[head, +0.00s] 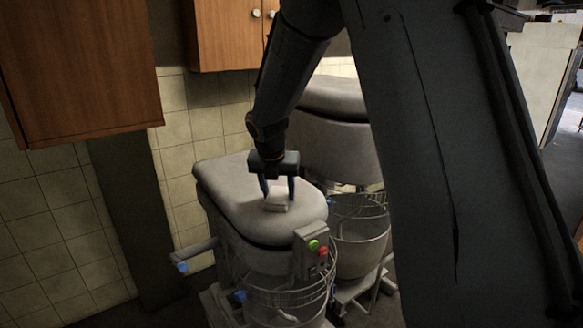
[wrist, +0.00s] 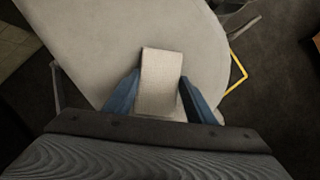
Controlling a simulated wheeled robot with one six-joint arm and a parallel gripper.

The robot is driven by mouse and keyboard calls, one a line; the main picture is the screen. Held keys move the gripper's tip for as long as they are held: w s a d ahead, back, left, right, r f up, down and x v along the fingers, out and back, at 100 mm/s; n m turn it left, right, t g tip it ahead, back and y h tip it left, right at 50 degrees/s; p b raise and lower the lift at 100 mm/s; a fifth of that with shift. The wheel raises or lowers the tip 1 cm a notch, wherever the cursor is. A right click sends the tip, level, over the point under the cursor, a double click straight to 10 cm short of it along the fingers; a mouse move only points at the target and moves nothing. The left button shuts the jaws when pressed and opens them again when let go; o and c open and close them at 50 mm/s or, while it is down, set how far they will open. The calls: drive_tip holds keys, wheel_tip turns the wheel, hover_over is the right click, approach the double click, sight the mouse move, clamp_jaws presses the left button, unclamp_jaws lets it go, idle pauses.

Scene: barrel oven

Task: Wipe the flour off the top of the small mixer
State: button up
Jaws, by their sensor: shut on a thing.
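The small mixer (head: 232,188) stands in the middle of the head view, with a pale grey rounded top. Its top also fills much of the wrist view (wrist: 90,45). My gripper (head: 277,196) points down over the front part of this top. Its blue fingers are shut on a pale folded cloth (wrist: 160,80), which shows as a small light block in the head view (head: 276,206). The cloth is at the mixer top and seems to touch it. No separate flour patch can be told from the pale surface. The top under the cloth is hidden.
A larger mixer (head: 335,98) stands close behind, with a caged bowl (head: 360,235) at right. Green and red buttons (head: 318,247) sit on the small mixer's front. A wooden cabinet (head: 80,65) hangs at upper left. My arm hides much of the right side.

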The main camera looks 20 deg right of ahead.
drive_tip(key=shift+s+d, duration=0.15)
drive_tip(key=shift+s, duration=0.3)
drive_tip(key=shift+s+r, duration=0.15)
drive_tip(key=shift+r, duration=0.05)
drive_tip(key=shift+w+r, duration=0.2)
drive_tip(key=shift+r, duration=0.85)
drive_tip(key=shift+s+r, duration=0.1)
drive_tip(key=shift+r, duration=2.75)
